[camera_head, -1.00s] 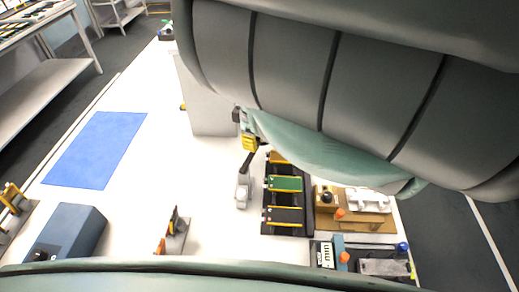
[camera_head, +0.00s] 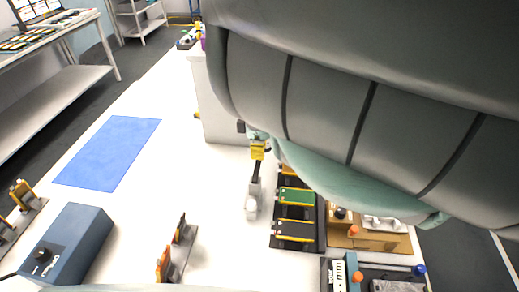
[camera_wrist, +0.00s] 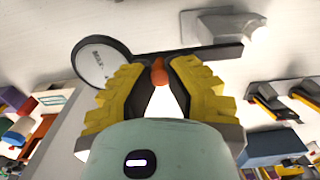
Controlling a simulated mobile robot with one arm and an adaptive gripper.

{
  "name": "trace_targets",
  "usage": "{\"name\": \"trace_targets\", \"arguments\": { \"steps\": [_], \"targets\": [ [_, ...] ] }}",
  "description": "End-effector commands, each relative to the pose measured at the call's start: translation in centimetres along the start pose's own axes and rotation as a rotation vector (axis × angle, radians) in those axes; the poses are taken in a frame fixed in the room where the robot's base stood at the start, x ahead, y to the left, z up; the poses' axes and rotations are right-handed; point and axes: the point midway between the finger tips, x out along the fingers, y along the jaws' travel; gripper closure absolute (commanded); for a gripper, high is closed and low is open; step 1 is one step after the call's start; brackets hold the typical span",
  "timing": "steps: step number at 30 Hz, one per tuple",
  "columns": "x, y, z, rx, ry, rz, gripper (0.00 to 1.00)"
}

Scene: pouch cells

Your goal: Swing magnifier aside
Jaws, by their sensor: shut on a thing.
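The magnifier has a round, dark-rimmed lens (camera_wrist: 101,62) at the upper left of the wrist view. A dark bar (camera_wrist: 200,54) runs from it towards a pale stand (camera_wrist: 264,44), which also shows on the white table in the head view (camera_head: 253,203). In the head view the lens is hidden behind my arm and only part of the bar (camera_head: 256,172) shows. My gripper (camera_wrist: 158,78), with yellow fingers, is shut on the magnifier's small orange knob (camera_wrist: 158,70) beside the lens. In the head view my gripper (camera_head: 257,150) is above the table, behind the stand.
A dark rack (camera_head: 309,213) with green and black cells stands right of the stand. A wooden fixture (camera_head: 375,239) is farther right. A white box (camera_head: 222,125) stands behind. A blue mat (camera_head: 107,153) and a blue-grey box (camera_head: 68,241) lie left, with clear table between.

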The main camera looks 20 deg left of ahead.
Motion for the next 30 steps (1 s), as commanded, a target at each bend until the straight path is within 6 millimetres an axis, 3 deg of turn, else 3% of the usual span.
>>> {"name": "trace_targets", "arguments": {
  "steps": [3, 4, 13, 23, 30],
  "targets": [
    [0.1, 0.1, 0.0, 0.0, 0.002, 0.005, 1.0],
    [0.1, 0.1, -0.1, 0.0, 0.002, 0.005, 0.82],
    [0.0, 0.0, -0.1, 0.001, 0.002, 0.002, 0.51],
    [-0.2, 0.1, 0.0, 0.002, 0.001, 0.002, 0.5],
    [-2.4, 0.1, 0.1, 0.002, -0.002, 0.004, 0.5]
  ]
}}
